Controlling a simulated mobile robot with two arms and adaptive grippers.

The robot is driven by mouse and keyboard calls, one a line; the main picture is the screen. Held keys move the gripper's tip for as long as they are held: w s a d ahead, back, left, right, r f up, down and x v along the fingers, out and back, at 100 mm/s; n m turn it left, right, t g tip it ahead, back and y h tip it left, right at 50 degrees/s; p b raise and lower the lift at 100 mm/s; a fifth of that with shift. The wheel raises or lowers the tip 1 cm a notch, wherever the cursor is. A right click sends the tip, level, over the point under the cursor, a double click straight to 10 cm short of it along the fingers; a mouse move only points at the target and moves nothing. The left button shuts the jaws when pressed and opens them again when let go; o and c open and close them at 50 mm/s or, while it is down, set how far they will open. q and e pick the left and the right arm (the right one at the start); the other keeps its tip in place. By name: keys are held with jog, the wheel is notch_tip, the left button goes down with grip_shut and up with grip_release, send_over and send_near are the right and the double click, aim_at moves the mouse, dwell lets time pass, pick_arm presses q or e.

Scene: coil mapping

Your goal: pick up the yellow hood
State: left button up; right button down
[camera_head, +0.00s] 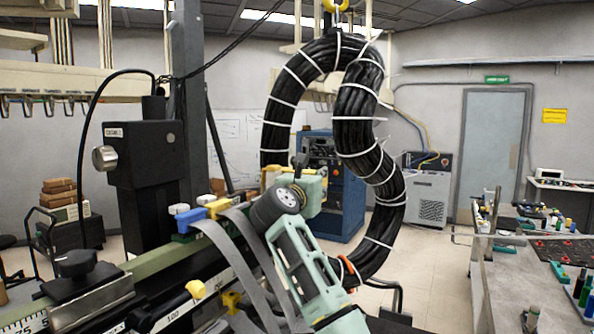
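A small yellow hood (218,206) sits on the rail of the bench at the left, beside a blue hood (190,218) and a white one (178,208). A grey flat ribbon runs down from the yellow hood and another from the blue one. My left gripper (312,188) shows as pale green parts behind a dark wrist joint, to the right of the yellow hood and apart from it in the picture. Its fingertips cannot be made out, so whether it is open or shut is unclear. My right gripper is not in view.
A thick black cable bundle (357,112) with white ties hangs in a loop close behind my arm. A black machine column (148,175) stands left of the hoods. A blue cabinet (345,190) is behind, and a cluttered grey bench (510,285) stands at the right.

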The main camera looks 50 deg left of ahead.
pick_arm(q)
jog(key=shift+w+a, duration=0.3)
jog(key=shift+w, duration=0.25)
jog(key=shift+f, duration=0.1)
jog(key=shift+c, duration=0.6)
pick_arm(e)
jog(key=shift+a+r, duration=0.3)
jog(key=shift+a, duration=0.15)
pick_arm(q)
grip_shut()
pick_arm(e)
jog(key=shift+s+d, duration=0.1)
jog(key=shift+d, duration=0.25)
